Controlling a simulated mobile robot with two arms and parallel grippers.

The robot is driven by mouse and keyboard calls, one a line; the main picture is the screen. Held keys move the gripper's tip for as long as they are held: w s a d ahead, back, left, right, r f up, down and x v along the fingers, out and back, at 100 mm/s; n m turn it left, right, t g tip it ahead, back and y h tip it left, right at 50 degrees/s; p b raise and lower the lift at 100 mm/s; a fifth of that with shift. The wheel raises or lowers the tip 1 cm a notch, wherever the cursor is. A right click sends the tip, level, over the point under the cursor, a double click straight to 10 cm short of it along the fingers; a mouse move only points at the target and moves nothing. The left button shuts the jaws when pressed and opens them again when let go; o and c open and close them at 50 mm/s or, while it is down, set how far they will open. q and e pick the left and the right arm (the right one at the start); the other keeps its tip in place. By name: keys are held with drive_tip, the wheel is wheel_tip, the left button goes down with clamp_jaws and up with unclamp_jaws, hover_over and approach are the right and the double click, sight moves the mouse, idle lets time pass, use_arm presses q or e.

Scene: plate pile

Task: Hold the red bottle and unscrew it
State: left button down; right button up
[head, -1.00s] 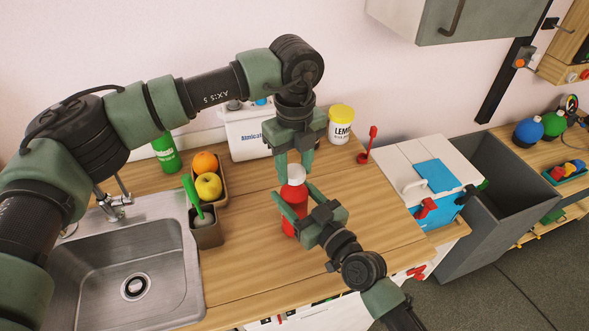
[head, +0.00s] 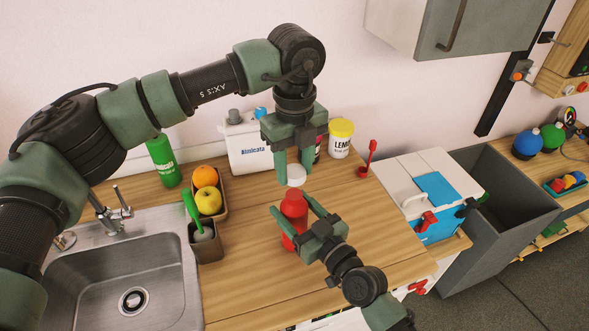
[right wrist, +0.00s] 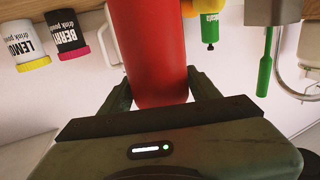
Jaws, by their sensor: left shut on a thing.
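The red bottle (head: 292,222) stands upright on the wooden counter (head: 265,285) in the head view. It also fills the upper middle of the right wrist view (right wrist: 150,50). My right gripper (head: 300,212) has one finger on each side of the bottle's body and is shut on it. My left gripper (head: 295,166) points down directly above the bottle, shut on a white cap (head: 296,177). The cap is just above the bottle's top; a small gap between them is hard to judge.
The sink (head: 120,285), a fruit tray (head: 222,180) and a green bottle (head: 163,160) are at left. A white container (head: 245,148) and a lemon drink tub (head: 340,138) stand behind. A white box with blue parts (head: 425,195) is at right.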

drive_tip(key=shift+o, duration=1.2)
drive_tip(key=shift+s, duration=0.1)
